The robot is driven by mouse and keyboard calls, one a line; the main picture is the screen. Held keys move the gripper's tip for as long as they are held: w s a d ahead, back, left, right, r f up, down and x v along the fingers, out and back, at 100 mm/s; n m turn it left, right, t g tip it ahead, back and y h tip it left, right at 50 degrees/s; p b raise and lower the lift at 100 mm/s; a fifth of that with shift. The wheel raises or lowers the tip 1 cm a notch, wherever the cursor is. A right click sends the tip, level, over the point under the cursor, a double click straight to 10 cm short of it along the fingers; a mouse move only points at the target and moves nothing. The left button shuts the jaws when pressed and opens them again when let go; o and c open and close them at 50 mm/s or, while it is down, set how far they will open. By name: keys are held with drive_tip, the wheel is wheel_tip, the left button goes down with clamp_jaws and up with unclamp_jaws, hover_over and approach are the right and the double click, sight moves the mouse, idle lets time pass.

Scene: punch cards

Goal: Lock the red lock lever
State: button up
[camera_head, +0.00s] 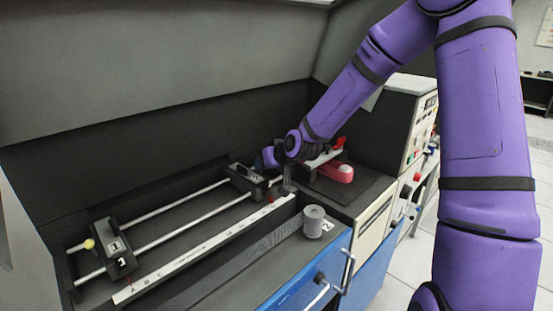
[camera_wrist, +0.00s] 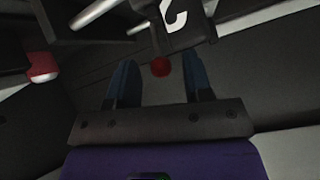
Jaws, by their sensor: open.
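The red lock lever shows in the wrist view as a round red knob (camera_wrist: 160,67) below a dark block (camera_wrist: 182,25) with a white numeral. My gripper (camera_wrist: 161,78) is open, with one dark blue finger on each side of the knob. I cannot tell whether the fingers touch it. In the head view my gripper (camera_head: 268,158) is beside the right-hand black block (camera_head: 243,181) on the rails.
A left black block (camera_head: 113,252) with a yellow knob (camera_head: 89,244) sits on two metal rails (camera_head: 180,228). A white lettered scale (camera_head: 205,247) runs in front. A grey cylinder (camera_head: 314,220) and a pink object (camera_head: 335,172) stand nearby. A dark wall (camera_head: 160,155) rises behind.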

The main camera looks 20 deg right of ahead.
drive_tip(key=v, duration=0.9)
drive_tip(key=shift+s, duration=0.15)
idle(0.4)
drive_tip(key=s+r+g+h, duration=0.1)
drive_tip(key=s+r, duration=0.4)
drive_tip(key=s, duration=0.5)
drive_tip(key=s+d+r+g+h, duration=0.1)
drive_tip(key=s+r, duration=0.4)
drive_tip(key=s, duration=0.6)
drive_tip(key=s+d+r+m+g+h, duration=0.1)
drive_tip(key=s+r, duration=0.4)
drive_tip(key=s, duration=0.5)
drive_tip(key=shift+s+d+g+h, duration=0.15)
drive_tip(key=shift+s+g+h, duration=0.15)
drive_tip(key=shift+g, duration=0.4)
